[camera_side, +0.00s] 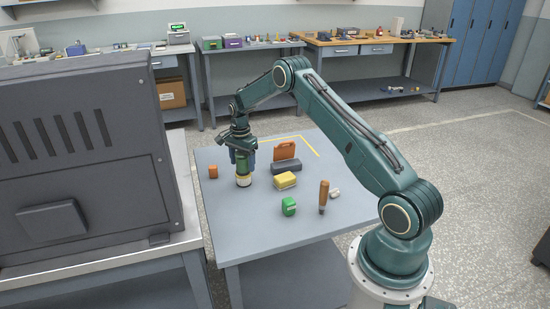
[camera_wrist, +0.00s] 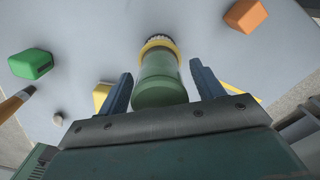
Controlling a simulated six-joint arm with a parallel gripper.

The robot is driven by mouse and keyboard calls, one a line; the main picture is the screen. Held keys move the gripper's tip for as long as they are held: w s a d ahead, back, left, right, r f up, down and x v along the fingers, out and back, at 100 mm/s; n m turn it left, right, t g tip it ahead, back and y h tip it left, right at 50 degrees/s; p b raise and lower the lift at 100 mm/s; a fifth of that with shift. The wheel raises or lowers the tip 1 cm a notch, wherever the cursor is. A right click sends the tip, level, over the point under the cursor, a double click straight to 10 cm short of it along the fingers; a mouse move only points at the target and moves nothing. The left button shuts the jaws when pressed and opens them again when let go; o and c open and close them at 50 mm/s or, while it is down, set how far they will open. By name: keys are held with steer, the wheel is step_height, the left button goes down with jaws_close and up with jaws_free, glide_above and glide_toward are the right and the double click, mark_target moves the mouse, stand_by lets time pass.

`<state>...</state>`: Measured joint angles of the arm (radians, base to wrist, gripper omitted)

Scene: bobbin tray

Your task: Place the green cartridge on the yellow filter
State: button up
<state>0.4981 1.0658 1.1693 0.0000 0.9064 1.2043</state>
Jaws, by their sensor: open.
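The green cartridge (camera_side: 243,167) is an upright green cylinder near the left part of the table. In the wrist view the cartridge (camera_wrist: 160,78) lies between my two fingers. It appears to stand on the yellow filter (camera_side: 243,182), a short round piece with a pale ribbed side. The filter's yellow ring (camera_wrist: 158,44) shows at the cartridge's far end in the wrist view. My gripper (camera_wrist: 161,72) is open, one blue finger on each side of the cartridge, with gaps visible. In the side view my gripper (camera_side: 243,154) is over the cartridge and hides its top.
A yellow block (camera_side: 285,181) and a dark grey block with an orange plate (camera_side: 285,151) are to the right. A green block (camera_side: 288,206), a brown-handled tool (camera_side: 324,196) and a white piece (camera_side: 335,193) are nearer the front. An orange block (camera_side: 213,171) is left. The front-left table is clear.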

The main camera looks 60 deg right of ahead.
step_height(320, 180, up, 12)
steer(key=shift+f, duration=0.15)
stand_by(0.4)
stand_by(0.5)
steer(key=shift+a+r, duration=0.15)
steer(key=shift+r, duration=0.1)
steer(key=s+a+r+n+t, duration=0.1)
steer(key=s+a+r+n, duration=0.45)
steer(key=a+r, duration=0.4)
steer(key=s+a+r+n+t, duration=0.2)
steer(key=s+a+r+n, duration=0.2)
steer(key=s+a+r, duration=0.5)
steer(key=s+a+n+t, duration=0.1)
steer(key=s+a+n, duration=0.4)
steer(key=s, duration=0.5)
steer(key=s+a+n+t, duration=0.1)
steer(key=s+a+n, duration=0.4)
steer(key=s, duration=0.5)
steer(key=shift+s+f+t, duration=0.2)
steer(key=shift+t, duration=0.1)
